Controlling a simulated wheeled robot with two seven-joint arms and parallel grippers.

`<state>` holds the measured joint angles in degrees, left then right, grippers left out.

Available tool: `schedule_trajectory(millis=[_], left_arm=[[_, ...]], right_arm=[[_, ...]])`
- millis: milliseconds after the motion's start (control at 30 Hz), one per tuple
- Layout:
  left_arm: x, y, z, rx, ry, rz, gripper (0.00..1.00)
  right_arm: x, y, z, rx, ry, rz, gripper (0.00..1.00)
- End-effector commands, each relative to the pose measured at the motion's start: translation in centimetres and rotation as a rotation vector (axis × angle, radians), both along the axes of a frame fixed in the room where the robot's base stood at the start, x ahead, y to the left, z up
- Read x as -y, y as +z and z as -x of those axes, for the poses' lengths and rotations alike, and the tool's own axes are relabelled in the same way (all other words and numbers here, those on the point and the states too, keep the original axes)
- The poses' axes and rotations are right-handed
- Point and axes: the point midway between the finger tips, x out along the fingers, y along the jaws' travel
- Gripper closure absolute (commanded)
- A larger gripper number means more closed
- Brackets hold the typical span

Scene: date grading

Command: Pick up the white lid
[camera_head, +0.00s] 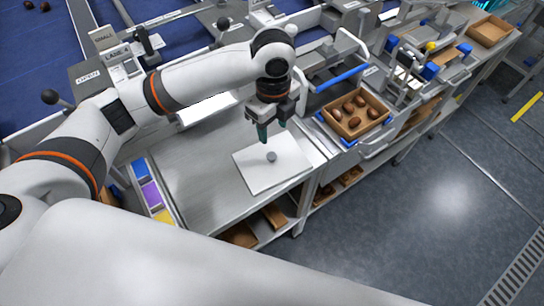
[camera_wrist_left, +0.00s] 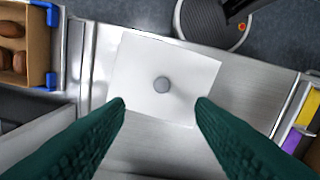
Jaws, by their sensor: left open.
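The white lid (camera_head: 284,174) is a flat square plate with a round grey knob (camera_head: 271,157) in its middle. It lies on the metal table by the front edge. It also shows in the left wrist view (camera_wrist_left: 140,70), with the knob (camera_wrist_left: 161,85) between and beyond the fingertips. My left gripper (camera_head: 272,133) is open and empty above the lid, its green fingers pointing down. In the left wrist view the two fingertips (camera_wrist_left: 161,104) stand on either side of the knob, apart from it. My right gripper is not in view.
A cardboard box of brown dates (camera_head: 378,122) stands right of the lid on a scale-like stand with blue corners. Blue, purple and yellow blocks (camera_head: 150,194) lie at the table's left end. The metal table (camera_head: 205,190) left of the lid is bare.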

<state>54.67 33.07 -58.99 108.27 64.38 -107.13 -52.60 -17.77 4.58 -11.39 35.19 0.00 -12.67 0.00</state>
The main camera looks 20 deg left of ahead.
Motion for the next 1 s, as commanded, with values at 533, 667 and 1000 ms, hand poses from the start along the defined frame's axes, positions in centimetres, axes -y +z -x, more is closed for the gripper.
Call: schedule_trajectory(millis=[533,667,1000], left_arm=[[-0.3,-6.7,0.0,-0.004,0.002,-0.001,0.5],[-0.6,-8.7,-0.1,-0.004,0.001,-0.001,0.5],[-0.5,-10.8,-0.2,0.001,0.0,0.0,0.5]], right_arm=[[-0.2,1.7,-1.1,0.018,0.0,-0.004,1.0],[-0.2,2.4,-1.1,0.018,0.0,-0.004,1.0],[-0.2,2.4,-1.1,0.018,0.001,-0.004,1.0]])
